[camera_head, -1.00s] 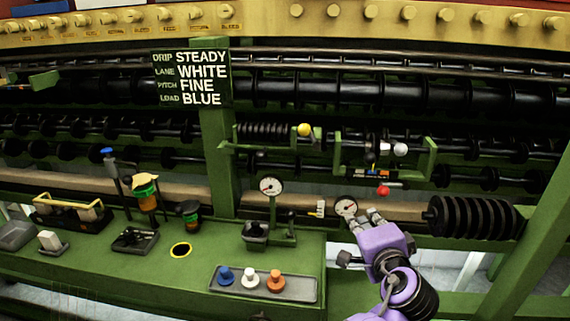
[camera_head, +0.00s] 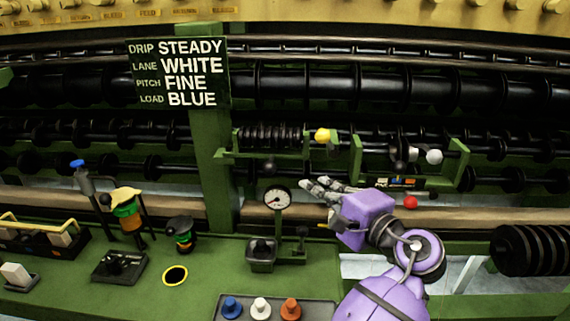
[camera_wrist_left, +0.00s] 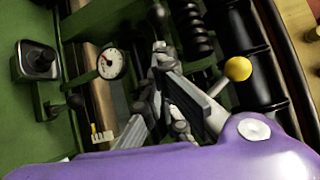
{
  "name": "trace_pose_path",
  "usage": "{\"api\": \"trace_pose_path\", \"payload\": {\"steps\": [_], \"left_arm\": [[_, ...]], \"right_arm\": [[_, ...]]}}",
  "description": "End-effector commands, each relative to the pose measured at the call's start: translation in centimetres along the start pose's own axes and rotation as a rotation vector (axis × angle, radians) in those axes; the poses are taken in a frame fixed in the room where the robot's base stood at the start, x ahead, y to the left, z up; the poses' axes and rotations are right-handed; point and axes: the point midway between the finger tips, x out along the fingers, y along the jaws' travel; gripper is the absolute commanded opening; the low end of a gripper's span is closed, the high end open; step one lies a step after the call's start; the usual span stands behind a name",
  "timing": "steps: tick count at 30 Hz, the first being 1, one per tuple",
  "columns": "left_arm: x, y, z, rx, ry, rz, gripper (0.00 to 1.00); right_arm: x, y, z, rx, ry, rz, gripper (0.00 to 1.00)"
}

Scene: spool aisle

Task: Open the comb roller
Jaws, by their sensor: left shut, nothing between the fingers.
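A black ribbed roller (camera_head: 270,138), which looks like the comb roller, sits in a green bracket below the sign. A yellow ball knob (camera_head: 323,136) is at its right end. The ribbed roller (camera_wrist_left: 195,28) and yellow knob (camera_wrist_left: 238,68) also show in the left wrist view. My left gripper (camera_head: 312,188) is shut and empty, below the roller and knob and apart from them in the head view. In the left wrist view its fingers (camera_wrist_left: 160,62) point toward the bracket, with the knob to their right. My right gripper is not in view.
A dial gauge (camera_head: 277,198) stands just left of my left gripper. A second bracket with a white knob (camera_head: 434,157) and a red ball (camera_head: 411,202) lies to the right. A tray (camera_head: 220,301) holds blue, white and orange pegs. A sign (camera_head: 180,73) hangs on the post.

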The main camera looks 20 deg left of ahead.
Motion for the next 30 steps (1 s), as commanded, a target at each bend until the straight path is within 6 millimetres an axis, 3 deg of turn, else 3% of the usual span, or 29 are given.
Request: {"api": "trace_pose_path", "payload": {"steps": [5,18,30], "left_arm": [[1.4,-0.1,0.1,0.001,-0.002,-0.003,0.0],[8.7,-0.2,0.0,0.0,-0.001,-0.002,0.0],[10.0,0.0,0.0,0.0,0.001,0.0,0.0]], "right_arm": [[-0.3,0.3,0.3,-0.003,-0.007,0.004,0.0],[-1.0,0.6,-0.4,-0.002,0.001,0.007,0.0],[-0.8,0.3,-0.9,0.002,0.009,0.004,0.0]]}}
